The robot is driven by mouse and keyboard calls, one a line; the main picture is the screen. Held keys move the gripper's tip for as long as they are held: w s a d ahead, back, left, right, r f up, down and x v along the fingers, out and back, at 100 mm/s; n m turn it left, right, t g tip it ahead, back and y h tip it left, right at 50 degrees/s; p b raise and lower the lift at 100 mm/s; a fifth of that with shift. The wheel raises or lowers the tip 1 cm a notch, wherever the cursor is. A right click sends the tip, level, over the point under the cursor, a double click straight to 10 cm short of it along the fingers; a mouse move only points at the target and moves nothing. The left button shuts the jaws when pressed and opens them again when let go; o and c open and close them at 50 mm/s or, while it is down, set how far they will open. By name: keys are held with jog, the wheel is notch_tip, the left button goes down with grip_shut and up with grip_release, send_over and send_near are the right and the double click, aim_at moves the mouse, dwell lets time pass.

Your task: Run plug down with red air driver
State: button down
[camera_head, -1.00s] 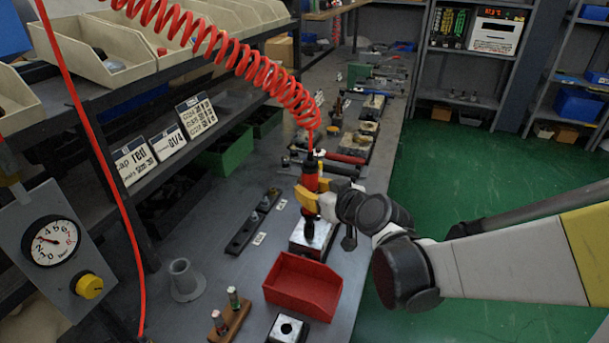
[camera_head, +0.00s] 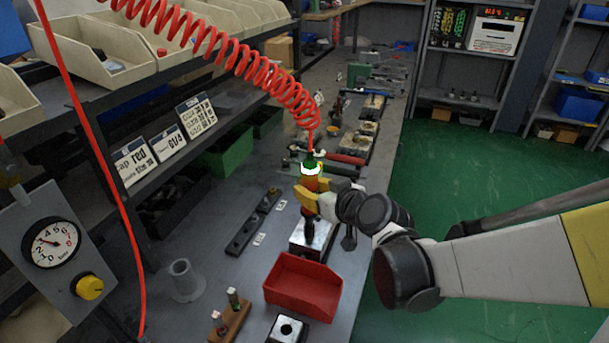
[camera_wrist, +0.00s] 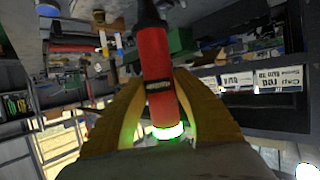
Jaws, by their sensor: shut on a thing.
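My gripper (camera_head: 318,196) is shut on the red air driver (camera_head: 309,183), which hangs upright from the coiled red hose. A ring near the top of the driver glows white and green. In the wrist view the red driver (camera_wrist: 158,75) lies between my yellow fingers, with the lit ring near the fingers' base. The driver's dark lower end (camera_head: 309,228) reaches down to the metal valve block (camera_head: 313,248) under it. The plug is hidden or too small to make out, and I cannot tell exactly how the tip meets it.
A red open bin (camera_head: 303,287) stands just in front of the block. Another block with a hole (camera_head: 287,331) and a wooden stand (camera_head: 230,318) are nearer. A dark socket rail (camera_head: 252,222) lies to the left. The red coiled hose (camera_head: 235,60) spans overhead.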

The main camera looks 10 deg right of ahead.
aim_at(313, 162)
jog(key=shift+r+p, duration=3.1)
jog(key=shift+r, duration=0.75)
jog(key=shift+f, duration=0.1)
